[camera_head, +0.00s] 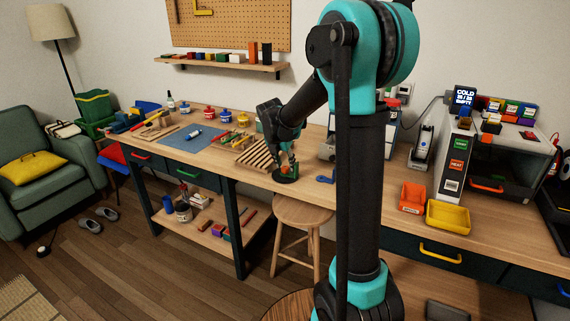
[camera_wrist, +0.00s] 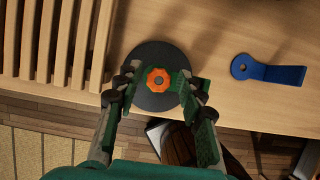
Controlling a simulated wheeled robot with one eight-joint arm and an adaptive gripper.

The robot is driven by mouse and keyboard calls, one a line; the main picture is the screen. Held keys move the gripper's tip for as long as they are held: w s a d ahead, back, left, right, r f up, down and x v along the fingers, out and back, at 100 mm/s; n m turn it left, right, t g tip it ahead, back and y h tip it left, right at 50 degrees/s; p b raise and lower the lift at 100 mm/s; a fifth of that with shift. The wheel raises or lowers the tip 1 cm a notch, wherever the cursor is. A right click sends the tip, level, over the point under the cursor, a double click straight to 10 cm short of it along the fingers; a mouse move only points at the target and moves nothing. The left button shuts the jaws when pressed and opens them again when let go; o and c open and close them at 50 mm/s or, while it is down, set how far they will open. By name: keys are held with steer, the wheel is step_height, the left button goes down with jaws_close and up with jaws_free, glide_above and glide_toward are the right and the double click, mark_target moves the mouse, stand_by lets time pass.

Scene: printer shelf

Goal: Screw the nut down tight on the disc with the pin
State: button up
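A round dark disc (camera_wrist: 150,52) lies on the wooden bench near its front edge; it also shows in the head view (camera_head: 286,180). An orange lobed nut (camera_wrist: 158,79) sits at the disc's middle, with a small spot at its centre that may be the pin's top. My gripper (camera_wrist: 158,82) is over the disc, with one finger on each side of the nut. The fingers look apart from the nut, with small gaps. In the head view my gripper (camera_head: 288,163) points down at the disc and mostly hides the nut.
A slatted wooden rack (camera_wrist: 62,40) stands close left of the disc. A blue flat tool with a ring end (camera_wrist: 268,70) lies to the right. A stool (camera_head: 303,210) stands below the bench edge. Orange (camera_head: 413,197) and yellow (camera_head: 448,217) bins sit farther right.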

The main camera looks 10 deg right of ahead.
steer(key=shift+o, duration=0.4)
steer(key=shift+r, duration=3.55)
steer(key=s+d+f+m, duration=0.1)
steer(key=s+m, duration=0.2)
steer(key=m, duration=0.2)
steer(key=s+d+f+m+t+y, duration=0.1)
steer(key=s+m, duration=0.2)
steer(key=m, duration=0.1)
steer(key=s+f+m, duration=0.2)
steer(key=s+m, duration=0.1)
steer(key=m, duration=0.2)
steer(key=shift+d+m+t+y, duration=0.3)
steer(key=shift+d+y, duration=0.1)
steer(key=s+f+m, duration=0.5)
steer(key=s+m, duration=0.2)
steer(key=s, duration=0.3)
steer(key=s+d+f+m+g+y, duration=0.1)
steer(key=s+f+m, duration=0.5)
steer(key=s, duration=0.5)
steer(key=shift+s+d+f+m, duration=0.15)
steer(key=shift+f+m, duration=0.05)
steer(key=shift+m, duration=0.4)
steer(key=shift+c, duration=0.4)
